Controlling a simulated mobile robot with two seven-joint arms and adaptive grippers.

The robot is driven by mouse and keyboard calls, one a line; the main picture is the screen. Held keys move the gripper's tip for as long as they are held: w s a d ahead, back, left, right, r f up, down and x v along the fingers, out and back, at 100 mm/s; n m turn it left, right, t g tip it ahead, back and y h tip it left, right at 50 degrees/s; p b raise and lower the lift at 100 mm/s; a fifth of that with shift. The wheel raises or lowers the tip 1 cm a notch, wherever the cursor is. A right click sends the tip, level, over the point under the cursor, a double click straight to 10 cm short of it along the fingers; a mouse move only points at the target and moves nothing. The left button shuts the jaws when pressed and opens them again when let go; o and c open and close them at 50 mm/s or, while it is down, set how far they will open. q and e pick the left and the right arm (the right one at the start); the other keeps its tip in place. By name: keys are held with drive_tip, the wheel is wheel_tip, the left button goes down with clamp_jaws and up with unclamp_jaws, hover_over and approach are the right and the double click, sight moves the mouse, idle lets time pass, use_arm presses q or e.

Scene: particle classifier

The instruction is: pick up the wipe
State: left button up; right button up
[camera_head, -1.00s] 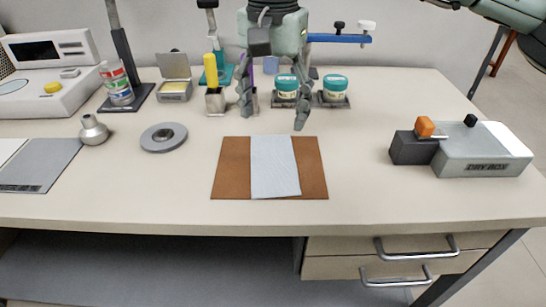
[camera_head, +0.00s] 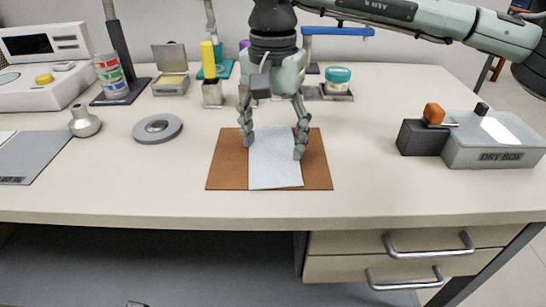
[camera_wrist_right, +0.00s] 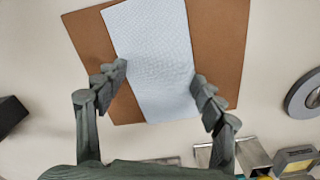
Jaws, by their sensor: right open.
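The wipe (camera_head: 274,172) is a pale, textured sheet lying flat on a brown mat (camera_head: 226,172) near the front middle of the table. It also shows in the right wrist view (camera_wrist_right: 152,50), with the mat (camera_wrist_right: 221,35) on both sides. My right gripper (camera_head: 273,148) is open and points down over the back part of the wipe. Its fingers stand apart, one near each long edge of the wipe; I cannot tell whether the tips touch it. In the right wrist view the open fingers (camera_wrist_right: 157,82) have nothing between them but the wipe below. My left gripper is not in view.
A grey ring (camera_head: 141,132) and a small metal funnel piece (camera_head: 84,121) lie to the left. A dry box (camera_head: 493,143) with a dark block (camera_head: 418,138) stands to the right. Jars and holders line the back. The table around the mat is clear.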

drive_tip(key=shift+f, duration=0.1)
drive_tip(key=shift+f, duration=0.15)
idle(0.3)
drive_tip(key=shift+f, duration=0.2)
drive_tip(key=c, duration=0.6)
drive_tip(key=shift+s+f, duration=0.15)
clamp_jaws()
